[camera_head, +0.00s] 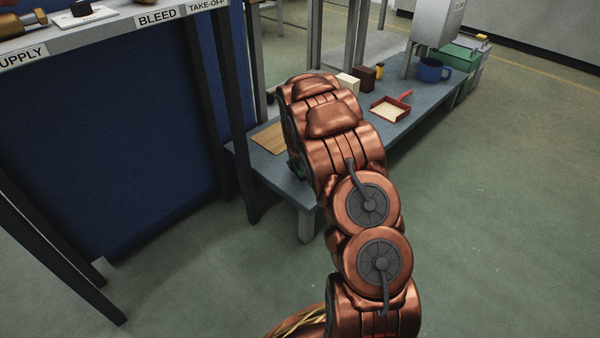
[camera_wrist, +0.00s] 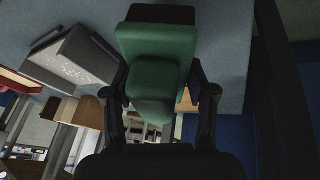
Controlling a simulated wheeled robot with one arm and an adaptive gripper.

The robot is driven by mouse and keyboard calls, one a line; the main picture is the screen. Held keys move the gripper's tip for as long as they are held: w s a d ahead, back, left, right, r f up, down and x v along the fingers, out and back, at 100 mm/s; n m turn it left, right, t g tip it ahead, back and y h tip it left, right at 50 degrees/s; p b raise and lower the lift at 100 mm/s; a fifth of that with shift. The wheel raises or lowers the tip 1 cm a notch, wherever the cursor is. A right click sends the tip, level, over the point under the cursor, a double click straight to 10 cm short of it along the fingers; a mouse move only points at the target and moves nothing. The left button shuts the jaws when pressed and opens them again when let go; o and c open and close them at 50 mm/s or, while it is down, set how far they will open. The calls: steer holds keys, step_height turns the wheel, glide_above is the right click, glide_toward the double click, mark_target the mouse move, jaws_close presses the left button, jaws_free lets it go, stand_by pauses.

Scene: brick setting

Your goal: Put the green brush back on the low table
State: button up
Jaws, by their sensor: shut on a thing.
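The green brush (camera_wrist: 158,60) shows in the wrist view, with a green block-like body and a dark strip at its top end. My gripper (camera_wrist: 161,97) is shut on it, with one dark finger on each side. The low table (camera_head: 268,172) is the long blue-grey bench in the head view; its surface also shows behind the brush in the wrist view (camera_wrist: 229,45). In the head view my copper arm reaches over the near end of the table and hides the gripper and brush. I cannot tell whether the brush touches the table.
On the table are a wooden board (camera_head: 268,137), a cream block (camera_head: 347,83), a brown block (camera_head: 366,77), a red dustpan (camera_head: 390,110) and a blue mug (camera_head: 431,71). A labelled higher bench (camera_head: 110,32) with dark legs stands left. The floor at right is clear.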

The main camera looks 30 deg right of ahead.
step_height(320, 180, down, 4)
steer(key=shift+r+b, duration=0.15)
steer(key=shift+b, duration=0.9)
steer(key=shift+r, duration=0.1)
steer(key=o, duration=1.6)
steer(key=shift+c, duration=0.2)
